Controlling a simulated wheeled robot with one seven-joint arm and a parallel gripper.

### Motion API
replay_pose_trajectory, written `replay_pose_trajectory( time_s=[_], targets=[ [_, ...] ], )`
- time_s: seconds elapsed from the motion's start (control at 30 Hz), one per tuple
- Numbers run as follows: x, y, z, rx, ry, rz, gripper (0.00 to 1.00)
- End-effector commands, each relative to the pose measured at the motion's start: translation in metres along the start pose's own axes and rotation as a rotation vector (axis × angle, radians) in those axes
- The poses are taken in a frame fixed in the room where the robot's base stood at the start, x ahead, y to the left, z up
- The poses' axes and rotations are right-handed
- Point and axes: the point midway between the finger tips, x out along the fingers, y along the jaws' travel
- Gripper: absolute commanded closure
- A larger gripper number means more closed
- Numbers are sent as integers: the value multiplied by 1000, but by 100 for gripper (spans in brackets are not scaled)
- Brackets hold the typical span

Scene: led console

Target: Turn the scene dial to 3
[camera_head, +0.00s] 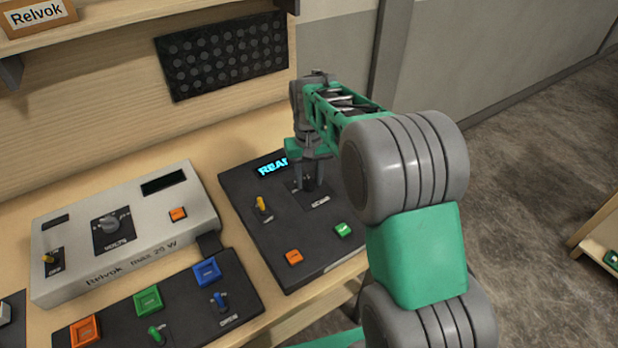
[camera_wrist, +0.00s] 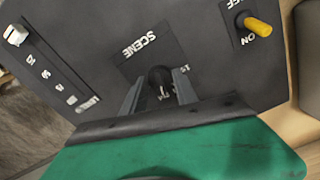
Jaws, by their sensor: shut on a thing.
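The dark scene dial (camera_wrist: 160,78) sits on the black console below the word SCENE in the wrist view, which shows the panel upside down. My gripper (camera_wrist: 158,92) has its two grey fingers on either side of the dial, shut on it. In the head view my gripper (camera_head: 309,180) reaches down onto the black console (camera_head: 265,225), and its fingers hide most of the dial. The console's display (camera_head: 272,166) shows blue letters starting "REA", partly covered by my arm. The dial's number marks are hidden or too small to read.
A yellow toggle (camera_head: 261,203) stands left of the dial, with an orange button (camera_head: 294,257) and a green button (camera_head: 343,230) nearer the front. A white slider (camera_wrist: 16,35) shows in the wrist view. A grey Relvok box (camera_head: 75,245) and another button panel (camera_head: 185,318) lie left.

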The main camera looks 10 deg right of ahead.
Motion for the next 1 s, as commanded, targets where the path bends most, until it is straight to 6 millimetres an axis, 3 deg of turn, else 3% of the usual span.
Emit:
replay_pose_trajectory(
  time_s=[0.73, 0.77, 1.0],
  targets=[
    [-2, 0, -1, 99, 4, 0, 100],
    [-2, 0, -1, 99, 4, 0, 63],
    [-1, 0, -1, 99, 2, 0, 44]
  ],
)
